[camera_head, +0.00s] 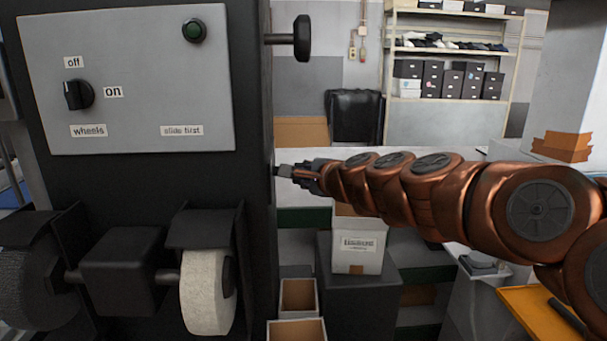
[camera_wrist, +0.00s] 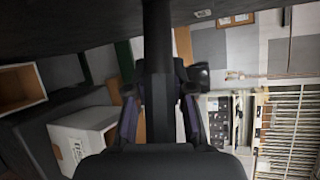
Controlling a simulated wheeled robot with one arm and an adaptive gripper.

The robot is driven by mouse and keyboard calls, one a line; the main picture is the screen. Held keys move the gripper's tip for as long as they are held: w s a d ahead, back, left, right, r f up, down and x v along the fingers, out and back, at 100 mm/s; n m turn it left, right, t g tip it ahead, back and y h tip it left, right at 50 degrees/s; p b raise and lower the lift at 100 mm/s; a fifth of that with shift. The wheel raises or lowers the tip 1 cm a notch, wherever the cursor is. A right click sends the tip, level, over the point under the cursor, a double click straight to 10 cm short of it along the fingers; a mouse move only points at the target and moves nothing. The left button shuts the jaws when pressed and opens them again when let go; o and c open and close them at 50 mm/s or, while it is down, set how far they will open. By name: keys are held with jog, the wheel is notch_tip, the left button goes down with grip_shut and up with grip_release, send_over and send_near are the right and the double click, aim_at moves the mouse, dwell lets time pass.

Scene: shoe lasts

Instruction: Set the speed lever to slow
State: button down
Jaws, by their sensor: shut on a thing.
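In the head view my gripper (camera_head: 283,171) is at the right side of the dark machine (camera_head: 255,215). Its fingers are shut on a dark bar (camera_wrist: 157,35), which in the wrist view runs from the machine's side down between the fingers. I take this bar to be the speed lever, though no speed label shows. My gripper also shows in the wrist view (camera_wrist: 160,88). The head view mostly hides the bar behind the fingers and the machine's edge. Slow and fast marks are not visible, so I cannot tell the lever's setting.
A black knob on a rod (camera_head: 301,38) juts from the machine's side above my gripper. The grey panel (camera_head: 130,120) carries a wheels switch (camera_head: 78,95) pointing up to "off" and a green button (camera_head: 194,31). A white box (camera_head: 359,252) stands below my arm.

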jog(key=c, duration=1)
grip_release()
jog(key=shift+s+a, duration=0.1)
jog(key=v, duration=1.2)
jog(key=shift+f, duration=0.1)
